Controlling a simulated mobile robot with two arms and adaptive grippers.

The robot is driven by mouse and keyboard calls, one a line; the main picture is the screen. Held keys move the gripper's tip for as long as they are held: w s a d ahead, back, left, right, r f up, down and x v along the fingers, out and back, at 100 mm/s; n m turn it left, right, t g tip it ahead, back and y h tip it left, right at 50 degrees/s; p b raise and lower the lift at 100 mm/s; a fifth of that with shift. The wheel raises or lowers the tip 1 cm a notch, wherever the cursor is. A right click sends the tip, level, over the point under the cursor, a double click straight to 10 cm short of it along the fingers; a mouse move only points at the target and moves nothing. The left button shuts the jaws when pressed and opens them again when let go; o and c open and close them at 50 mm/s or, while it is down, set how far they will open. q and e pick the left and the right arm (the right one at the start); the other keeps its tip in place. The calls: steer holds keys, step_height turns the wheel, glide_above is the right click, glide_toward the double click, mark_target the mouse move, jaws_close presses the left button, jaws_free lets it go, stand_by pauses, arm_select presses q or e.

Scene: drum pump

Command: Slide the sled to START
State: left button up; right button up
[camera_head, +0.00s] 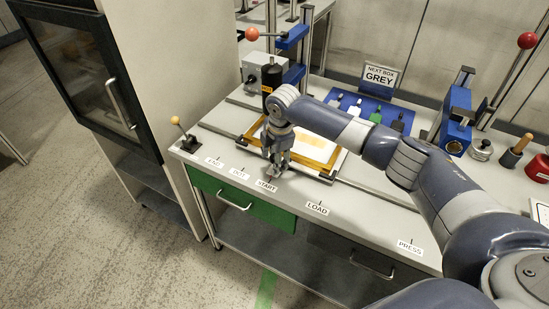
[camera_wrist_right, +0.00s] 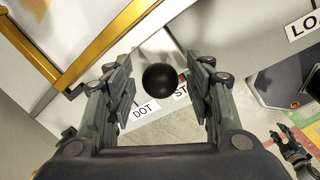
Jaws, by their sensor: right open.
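The sled, a flat plate with a gold frame (camera_head: 312,164), lies on the bench rails behind the START label (camera_head: 266,185). Its gold edge also crosses the upper left of the right wrist view (camera_wrist_right: 115,38). My right gripper (camera_head: 275,168) points down at the sled's front edge, close above the START label. In the wrist view its open fingers stand on both sides of a black ball knob (camera_wrist_right: 160,77), with gaps on each side. The gripper hides the knob in the head view. What seems to be my left gripper (camera_wrist_right: 294,150) shows small at the wrist view's lower right.
The END (camera_head: 214,162), DOT (camera_head: 239,173), LOAD (camera_head: 317,208) and PRESS (camera_head: 410,247) labels line the bench's front. A blue press (camera_head: 456,120) and a blue tray (camera_head: 343,98) stand behind my right arm.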

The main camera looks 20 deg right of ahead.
step_height(320, 180, up, 12)
steer(key=s, duration=0.2)
steer(key=shift+f, duration=0.2)
steer(key=shift+s+f, duration=0.1)
